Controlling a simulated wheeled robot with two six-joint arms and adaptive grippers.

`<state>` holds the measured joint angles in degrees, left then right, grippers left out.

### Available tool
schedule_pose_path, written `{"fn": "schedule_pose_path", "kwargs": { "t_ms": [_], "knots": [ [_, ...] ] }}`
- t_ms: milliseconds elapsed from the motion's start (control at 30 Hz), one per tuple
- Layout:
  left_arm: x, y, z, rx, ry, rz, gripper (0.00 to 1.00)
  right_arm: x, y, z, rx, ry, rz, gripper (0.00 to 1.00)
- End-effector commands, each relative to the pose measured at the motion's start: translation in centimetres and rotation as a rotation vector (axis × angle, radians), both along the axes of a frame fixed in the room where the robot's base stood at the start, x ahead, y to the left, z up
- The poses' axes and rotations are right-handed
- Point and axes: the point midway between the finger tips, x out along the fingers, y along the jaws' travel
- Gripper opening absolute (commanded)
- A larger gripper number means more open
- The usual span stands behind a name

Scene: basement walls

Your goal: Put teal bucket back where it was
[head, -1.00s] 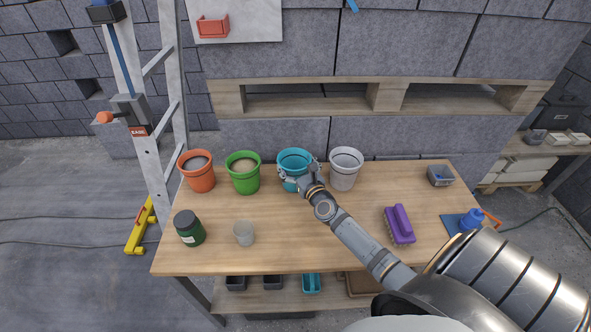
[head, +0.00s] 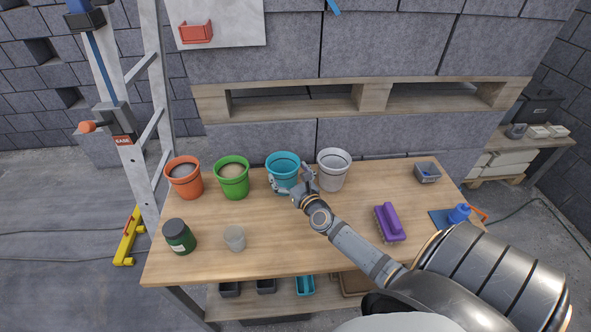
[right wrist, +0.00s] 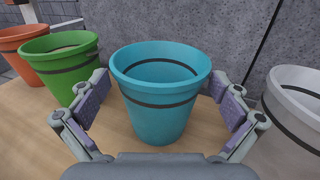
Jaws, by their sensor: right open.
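The teal bucket (head: 284,168) stands upright at the back of the wooden table, between the green and the white buckets. In the right wrist view the teal bucket (right wrist: 160,95) looks empty, with a dark band below its rim. My right gripper (head: 294,184) is at the front of the teal bucket. In the right wrist view the right gripper (right wrist: 162,100) is open, with one finger on each side of the bucket and visible gaps to its wall. My left gripper is not in view.
The green bucket (head: 232,180) and orange bucket (head: 184,182) stand to the left, the white bucket (head: 333,172) close on the right. The table's (head: 290,240) front middle is clear.

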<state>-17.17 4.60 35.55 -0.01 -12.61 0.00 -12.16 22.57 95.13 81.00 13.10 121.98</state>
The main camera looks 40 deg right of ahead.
Motion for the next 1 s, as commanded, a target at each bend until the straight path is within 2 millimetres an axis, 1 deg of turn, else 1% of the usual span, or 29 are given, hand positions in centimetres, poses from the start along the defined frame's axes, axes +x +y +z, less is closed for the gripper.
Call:
{"fn": "schedule_pose_path", "kwargs": {
  "t_ms": [33,200,300,400,533,1000],
  "knots": [
    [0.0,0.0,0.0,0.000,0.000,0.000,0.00,-1.4,0.2,-0.1,-0.002,0.003,0.003,1.00],
    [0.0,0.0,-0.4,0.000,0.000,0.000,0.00,-5.5,0.9,-0.2,-0.002,0.003,0.003,1.00],
    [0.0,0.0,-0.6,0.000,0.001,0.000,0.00,-7.3,1.2,-0.1,-0.002,0.002,0.003,1.00],
    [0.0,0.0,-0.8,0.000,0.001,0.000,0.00,-8.4,1.4,0.0,0.000,0.001,0.002,1.00],
    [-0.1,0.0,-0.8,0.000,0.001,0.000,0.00,-9.0,1.4,0.1,0.001,-0.001,0.000,1.00],
    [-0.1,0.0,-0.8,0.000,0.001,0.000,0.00,-9.0,1.4,0.1,0.000,-0.001,0.000,1.00]
  ]
}}
